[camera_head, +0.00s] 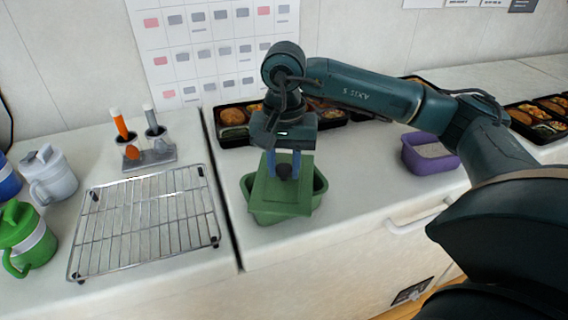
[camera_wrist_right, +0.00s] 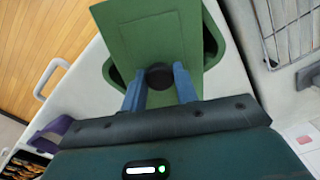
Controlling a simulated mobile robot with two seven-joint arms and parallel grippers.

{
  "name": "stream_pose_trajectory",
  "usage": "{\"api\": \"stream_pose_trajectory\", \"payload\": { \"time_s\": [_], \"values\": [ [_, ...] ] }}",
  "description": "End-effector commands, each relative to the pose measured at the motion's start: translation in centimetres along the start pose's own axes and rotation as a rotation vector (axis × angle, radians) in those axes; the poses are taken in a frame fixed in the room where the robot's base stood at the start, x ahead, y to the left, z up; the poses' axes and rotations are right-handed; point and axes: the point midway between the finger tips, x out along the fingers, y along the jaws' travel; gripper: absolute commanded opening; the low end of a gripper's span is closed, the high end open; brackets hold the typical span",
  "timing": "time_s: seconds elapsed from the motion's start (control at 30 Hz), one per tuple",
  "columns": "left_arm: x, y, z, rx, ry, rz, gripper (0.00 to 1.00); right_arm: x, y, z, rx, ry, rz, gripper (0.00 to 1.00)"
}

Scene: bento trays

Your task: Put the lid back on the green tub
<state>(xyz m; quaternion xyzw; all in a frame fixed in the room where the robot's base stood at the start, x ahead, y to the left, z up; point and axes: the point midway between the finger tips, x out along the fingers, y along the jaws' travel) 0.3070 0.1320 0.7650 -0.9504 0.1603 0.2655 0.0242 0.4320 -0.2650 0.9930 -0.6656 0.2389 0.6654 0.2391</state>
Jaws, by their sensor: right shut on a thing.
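The green tub (camera_head: 319,191) stands on the counter near its front edge, in the middle of the head view. The flat green lid (camera_head: 276,195) has a dark knob and is over the tub, turned out of line with it, so part of the opening shows at the sides. In the right wrist view the lid (camera_wrist_right: 142,38) covers the middle of the tub (camera_wrist_right: 211,42). My right gripper (camera_head: 284,171) points down with its blue fingers shut on the lid's knob (camera_wrist_right: 159,77). I cannot tell whether the lid touches the rim. My left gripper is not in view.
A wire rack (camera_head: 150,222) lies to the left, with a utensil holder (camera_head: 150,157) behind it and several jugs at far left. A purple tub (camera_head: 428,156) stands to the right. Bento trays (camera_head: 233,128) line the back. A gap splits the counter left of the green tub.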

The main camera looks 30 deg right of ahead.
Motion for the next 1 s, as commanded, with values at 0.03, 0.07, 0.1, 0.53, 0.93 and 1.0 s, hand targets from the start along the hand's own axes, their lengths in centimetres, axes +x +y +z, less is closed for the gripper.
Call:
{"api": "stream_pose_trajectory", "payload": {
  "time_s": [0.03,0.07,0.1,0.53,0.93,1.0],
  "values": [
    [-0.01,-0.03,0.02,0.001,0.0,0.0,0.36,-0.01,-0.01,0.0,0.0,0.0,0.0,0.07],
    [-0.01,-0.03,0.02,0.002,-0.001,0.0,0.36,-0.01,-0.01,0.0,0.0,0.0,0.0,0.32],
    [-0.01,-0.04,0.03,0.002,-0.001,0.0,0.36,0.0,-0.01,0.0,0.0,0.0,0.0,0.35],
    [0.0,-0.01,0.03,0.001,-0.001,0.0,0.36,0.03,0.0,0.01,0.0,0.0,0.0,0.57],
    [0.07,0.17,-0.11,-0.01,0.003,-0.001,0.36,0.03,0.0,0.0,0.0,0.0,0.0,0.77],
    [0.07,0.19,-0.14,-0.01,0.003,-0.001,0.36,0.0,0.0,0.0,0.0,0.0,0.0,0.77]
  ]
}}
